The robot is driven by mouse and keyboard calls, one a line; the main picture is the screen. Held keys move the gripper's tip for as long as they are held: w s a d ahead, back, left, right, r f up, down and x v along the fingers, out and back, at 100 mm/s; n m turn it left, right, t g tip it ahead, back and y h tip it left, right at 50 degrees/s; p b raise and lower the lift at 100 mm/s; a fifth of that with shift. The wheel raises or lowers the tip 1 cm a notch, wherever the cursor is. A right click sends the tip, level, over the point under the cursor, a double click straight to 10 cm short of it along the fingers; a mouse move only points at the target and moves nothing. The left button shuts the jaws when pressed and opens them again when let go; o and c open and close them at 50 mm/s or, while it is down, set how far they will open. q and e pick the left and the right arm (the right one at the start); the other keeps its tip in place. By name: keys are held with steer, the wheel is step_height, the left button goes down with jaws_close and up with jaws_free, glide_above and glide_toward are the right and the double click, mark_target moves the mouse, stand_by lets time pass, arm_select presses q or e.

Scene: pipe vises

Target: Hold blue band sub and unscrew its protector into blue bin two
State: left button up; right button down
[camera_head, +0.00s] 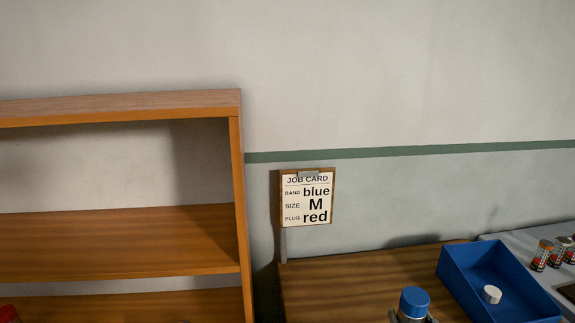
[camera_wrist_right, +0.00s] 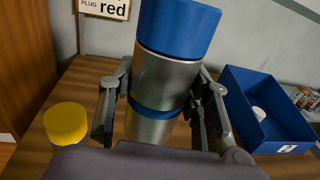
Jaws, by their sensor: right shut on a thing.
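The blue band sub (camera_wrist_right: 165,85) is a grey metal cylinder with a blue band near its lower end. A blue protector (camera_wrist_right: 178,27) sits on its top; this blue top also shows in the head view (camera_head: 414,301). My right gripper (camera_wrist_right: 160,100) is shut around the sub, one finger on each side, and holds it roughly upright, slightly tilted in the wrist view. In the head view only its fingertips show at the bottom edge. A blue bin (camera_head: 483,302) stands to the right with a white cap (camera_head: 492,294) inside. Its number cannot be read. My left gripper is not in view.
A yellow-topped piece (camera_wrist_right: 66,122) stands left of the right gripper. A wooden shelf (camera_head: 120,240) fills the left. Several small fittings (camera_head: 543,255) stand on a grey surface beyond the bin. The wooden table (camera_head: 350,280) has free room behind the sub.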

steer(key=s+a+f+b, duration=0.1)
steer(key=s+a, duration=0.2)
steer(key=s, duration=0.6)
steer(key=s+a+f+b, duration=0.1)
steer(key=s+a+b, duration=0.1)
steer(key=s, duration=0.7)
steer(key=shift+a+f, duration=0.35)
steer(key=shift+a, duration=0.5)
steer(key=shift+w, duration=0.1)
